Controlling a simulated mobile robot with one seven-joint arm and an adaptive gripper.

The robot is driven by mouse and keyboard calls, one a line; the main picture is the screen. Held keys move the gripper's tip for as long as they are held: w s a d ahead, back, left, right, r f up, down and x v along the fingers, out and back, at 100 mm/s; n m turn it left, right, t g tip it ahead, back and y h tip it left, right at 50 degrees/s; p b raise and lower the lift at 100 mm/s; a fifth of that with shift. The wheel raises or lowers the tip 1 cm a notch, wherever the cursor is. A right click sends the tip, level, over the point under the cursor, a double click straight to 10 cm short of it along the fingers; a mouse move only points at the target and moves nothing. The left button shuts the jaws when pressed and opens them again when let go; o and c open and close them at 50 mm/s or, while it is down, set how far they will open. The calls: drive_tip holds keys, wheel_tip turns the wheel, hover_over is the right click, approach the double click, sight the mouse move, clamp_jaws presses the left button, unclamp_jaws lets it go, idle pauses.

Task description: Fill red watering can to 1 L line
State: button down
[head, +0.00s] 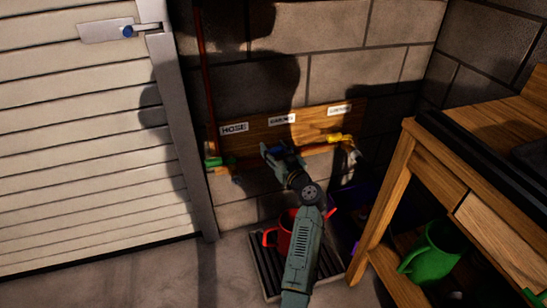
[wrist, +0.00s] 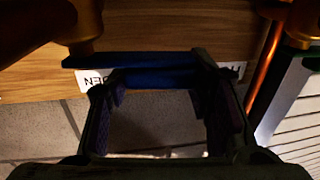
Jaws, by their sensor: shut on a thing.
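The red watering can (head: 273,237) stands on a dark slatted tray (head: 264,270) on the floor, partly hidden behind my arm. Its 1 L line and the water inside cannot be seen. A wooden board on the wall carries a row of taps. My gripper (head: 272,150) is at the middle tap and shut on its blue lever (wrist: 150,62). In the wrist view, the lever crosses between the fingers of my gripper (wrist: 160,85). The label behind it is partly covered and ends in "DEN" (wrist: 93,80). Whether water flows is hidden.
A tap with green (head: 213,161) sits under the "HOSE" label (head: 234,129). A yellow-handled tap (head: 341,139) is on the right. A wooden workbench (head: 398,170) stands at the right with a green can (head: 432,252) on its lower shelf. A white slatted door (head: 85,140) is at the left.

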drive_tip(key=shift+s+d+f+n+g+y+b, duration=0.25)
drive_tip(key=shift+n+g+y+b, duration=0.45)
drive_tip(key=shift+b, duration=1.1)
drive_tip(key=shift+s+d+f+n+g+y+b, duration=0.1)
drive_tip(key=shift+s+d+n+g+y+b, duration=0.2)
drive_tip(key=shift+n+y+b, duration=1)
drive_tip(key=b, duration=0.1)
drive_tip(key=g+b, duration=0.1)
drive_tip(key=b, duration=0.1)
drive_tip(key=shift+s+r+y, duration=0.25)
drive_tip(key=shift+r+y, duration=0.05)
drive_tip(key=shift+y, duration=0.1)
drive_tip(key=shift+d+g, duration=0.1)
drive_tip(key=shift+g, duration=0.3)
drive_tip(key=c, duration=0.8)
unclamp_jaws()
drive_tip(key=shift+o, duration=0.2)
drive_tip(key=v, duration=1.2)
